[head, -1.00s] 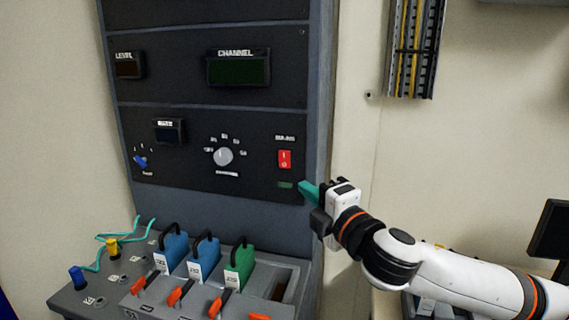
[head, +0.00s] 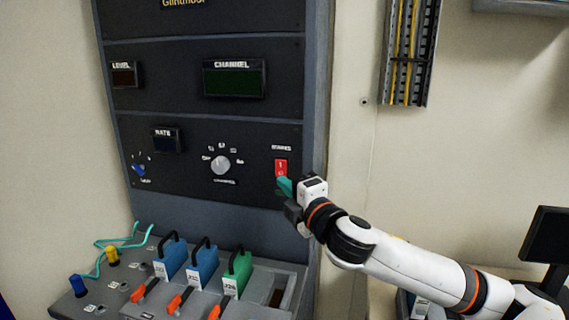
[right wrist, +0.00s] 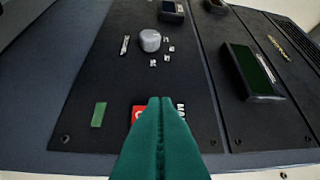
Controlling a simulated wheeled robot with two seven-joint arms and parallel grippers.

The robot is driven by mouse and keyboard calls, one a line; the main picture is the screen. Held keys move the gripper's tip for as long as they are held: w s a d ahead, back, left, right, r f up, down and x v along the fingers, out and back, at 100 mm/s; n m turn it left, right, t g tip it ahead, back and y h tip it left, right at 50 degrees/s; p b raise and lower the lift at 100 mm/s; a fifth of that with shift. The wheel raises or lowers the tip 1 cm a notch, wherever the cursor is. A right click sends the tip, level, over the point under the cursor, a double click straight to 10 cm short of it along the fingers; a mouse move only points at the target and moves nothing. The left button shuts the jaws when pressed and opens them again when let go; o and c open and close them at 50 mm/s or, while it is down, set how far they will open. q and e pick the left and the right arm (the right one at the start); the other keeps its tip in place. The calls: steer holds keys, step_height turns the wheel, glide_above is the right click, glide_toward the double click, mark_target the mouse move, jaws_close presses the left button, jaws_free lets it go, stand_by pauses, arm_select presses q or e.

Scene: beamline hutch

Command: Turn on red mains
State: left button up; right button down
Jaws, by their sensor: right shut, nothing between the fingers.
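The red mains switch (head: 281,167) is a red rocker on the lower black panel of the rack, under a small white label. My right gripper (head: 284,186) is shut and empty, its green fingertips at the lower part of the switch. In the right wrist view the shut green fingers (right wrist: 160,125) cover most of the red switch (right wrist: 137,113). Whether they touch it or sit just in front, I cannot tell. The green strip (right wrist: 98,114) near the switch looks unlit. My left gripper is not in view.
A grey rotary knob (head: 220,165) sits left of the switch. The dark CHANNEL display (head: 234,78) is above. Below, blue modules (head: 203,264) and a green module (head: 237,272) with handles stand on the ledge. A monitor (head: 545,238) is at the right.

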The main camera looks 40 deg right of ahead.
mark_target(275, 162)
steer(key=w, duration=0.1)
steer(key=w+d+p, duration=0.1)
steer(key=w, duration=0.1)
steer(key=w+d, duration=0.1)
steer(key=w, duration=0.1)
steer(key=shift+d+r+p, duration=0.15)
steer(key=shift+r+p, duration=0.15)
steer(key=shift+r, duration=0.05)
steer(key=shift+w+d, duration=0.2)
steer(key=shift+d, duration=0.25)
steer(key=shift+w, duration=0.1)
